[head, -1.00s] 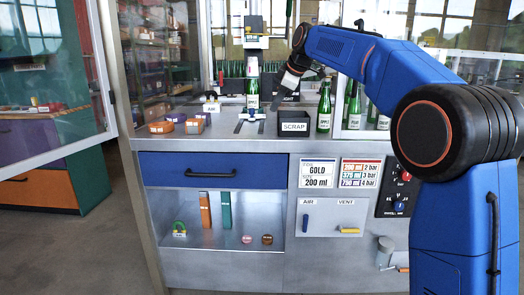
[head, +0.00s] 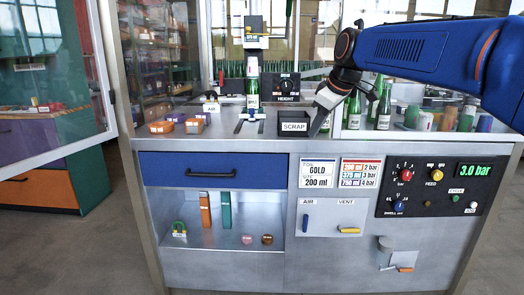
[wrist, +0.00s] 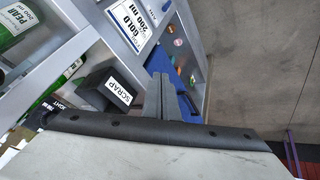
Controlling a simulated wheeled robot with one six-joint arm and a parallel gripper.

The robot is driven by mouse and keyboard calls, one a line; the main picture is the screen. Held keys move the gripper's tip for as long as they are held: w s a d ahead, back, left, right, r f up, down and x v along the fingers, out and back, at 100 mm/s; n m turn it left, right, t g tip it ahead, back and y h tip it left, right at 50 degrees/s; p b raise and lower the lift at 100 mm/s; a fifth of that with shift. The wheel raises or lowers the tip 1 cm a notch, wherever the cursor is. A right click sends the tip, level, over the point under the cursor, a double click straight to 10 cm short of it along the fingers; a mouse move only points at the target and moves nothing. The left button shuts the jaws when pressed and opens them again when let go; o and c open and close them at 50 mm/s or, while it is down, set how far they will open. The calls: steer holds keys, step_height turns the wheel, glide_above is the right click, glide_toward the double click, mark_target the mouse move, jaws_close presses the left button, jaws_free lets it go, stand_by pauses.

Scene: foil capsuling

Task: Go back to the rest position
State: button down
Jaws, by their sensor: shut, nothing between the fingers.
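My gripper (head: 318,124) hangs at the right side of the black SCRAP bin (head: 293,127) on the steel bench, its fingers pointing down and to the left. Its fingers (wrist: 164,97) are together and empty in the wrist view, where the SCRAP bin (wrist: 106,91) shows to their left. My blue arm reaches in from the right in the head view. I cannot tell whether the fingers touch the bench or bin.
A green bottle (head: 252,90) stands upright in the capsuling machine. More bottles (head: 378,105) stand at right behind glass. Orange and purple boxes (head: 163,127) sit at left. The control panel (head: 430,188) reads 3.0 bar. The floor in front is clear.

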steer(key=s+d+f+m+h, duration=0.1)
steer(key=s+d+f+m, duration=0.2)
steer(key=s+f, duration=0.6)
steer(key=s+d+f+m+h, duration=0.1)
steer(key=s+d+f+m, duration=0.3)
steer(key=s+f, duration=0.5)
steer(key=s+d+f+m+g, duration=0.1)
steer(key=s+d+f+m, duration=0.2)
steer(key=s, duration=1.6)
steer(key=d+f, duration=0.3)
steer(key=f, duration=0.3)
steer(key=shift+f+m+h, duration=0.25)
steer(key=shift+m+h, duration=0.05)
steer(key=shift+h, duration=0.1)
